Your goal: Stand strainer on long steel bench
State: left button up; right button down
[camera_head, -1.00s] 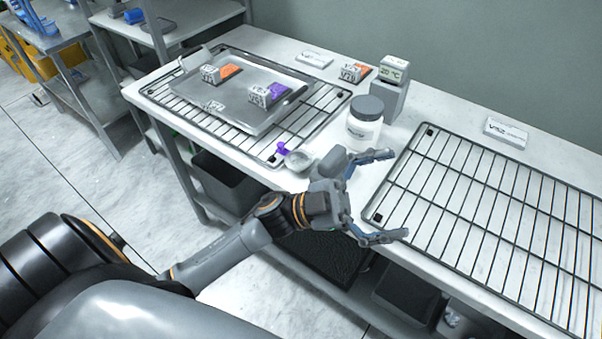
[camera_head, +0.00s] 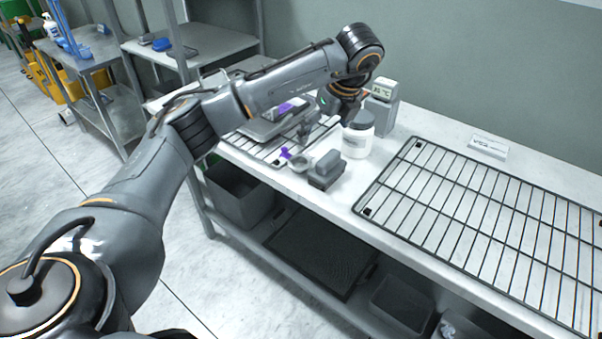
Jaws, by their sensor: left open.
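A small round cup-like thing with a purple handle (camera_head: 287,153), which looks like the strainer, sits on the near edge area of the long bench (camera_head: 388,152). It is too small to tell its mesh. My right gripper is not in view.
A dark grey block (camera_head: 326,167) stands right of the strainer. A white jar with a grey lid (camera_head: 357,138) and a display box (camera_head: 382,108) stand behind. A wire rack (camera_head: 482,212) covers the right bench.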

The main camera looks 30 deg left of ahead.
pick_arm(q)
send_near(301, 160)
jog(key=shift+w+f, duration=0.2)
jog(key=shift+f, duration=0.35)
jog(key=shift+w+f, duration=0.25)
jog(key=shift+f, duration=0.3)
jog(key=shift+a+f+y, duration=0.15)
jog(key=shift+f+y, duration=0.15)
jog(key=shift+f, duration=0.2)
jog(key=x, duration=0.1)
jog(key=p+x, duration=0.1)
jog(key=x, duration=0.2)
jog(key=shift+s+a+f, duration=0.1)
jog(key=shift+s+a, duration=0.2)
jog(key=shift+w+a+f+p, duration=0.15)
jog(key=shift+f+p, duration=0.15)
jog(key=shift+f, duration=0.15)
jog(key=shift+r, duration=0.1)
jog(key=c, duration=1.3)
